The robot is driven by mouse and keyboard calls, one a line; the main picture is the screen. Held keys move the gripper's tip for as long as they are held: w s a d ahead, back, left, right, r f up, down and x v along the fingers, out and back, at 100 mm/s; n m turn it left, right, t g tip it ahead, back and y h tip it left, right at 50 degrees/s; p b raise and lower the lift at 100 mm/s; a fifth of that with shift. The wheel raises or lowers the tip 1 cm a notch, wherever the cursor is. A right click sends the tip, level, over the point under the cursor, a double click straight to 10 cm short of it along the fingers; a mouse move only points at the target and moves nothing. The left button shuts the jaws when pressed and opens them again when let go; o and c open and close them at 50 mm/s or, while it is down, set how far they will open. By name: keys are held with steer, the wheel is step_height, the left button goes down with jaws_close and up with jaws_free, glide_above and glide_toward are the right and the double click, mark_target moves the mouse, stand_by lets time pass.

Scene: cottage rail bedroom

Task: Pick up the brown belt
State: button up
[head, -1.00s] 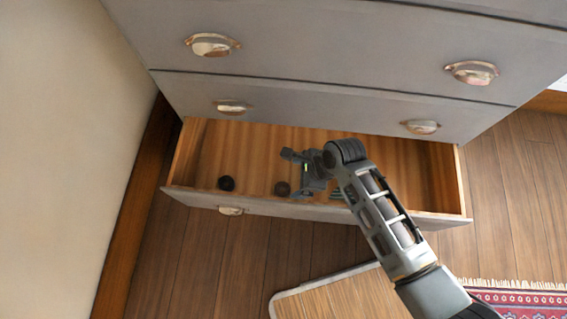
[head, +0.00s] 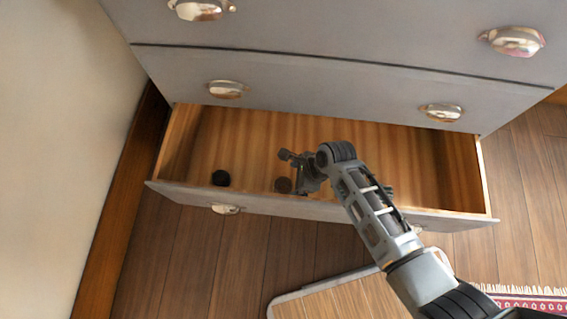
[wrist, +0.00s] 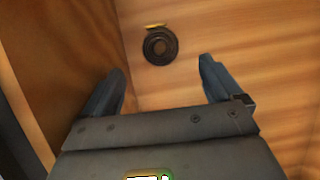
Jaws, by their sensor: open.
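The brown belt (head: 283,185) is a small dark-brown coil on the floor of the open drawer, near its front wall. In the wrist view a dark coil with a gold buckle (wrist: 160,46) lies ahead of the fingers, roughly centred between them; its shade makes the colour hard to tell. My gripper (wrist: 162,65) is open and empty, its two fingers spread apart and not touching the coil. In the head view my gripper (head: 302,180) is inside the drawer just right of the brown belt; its fingertips are mostly hidden by the wrist.
A black coil (head: 221,178) lies left of the brown one. A small dark item (head: 388,192) shows partly behind my arm. The drawer (head: 455,215) has wooden side walls and a grey front; its back middle is clear. The closed drawers (head: 330,85) overhang behind.

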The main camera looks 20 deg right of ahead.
mark_target(284, 185)
steer(key=b+x, duration=0.4)
steer(key=x, duration=0.3)
steer(key=shift+a+f, duration=0.1)
steer(key=c, duration=1.2)
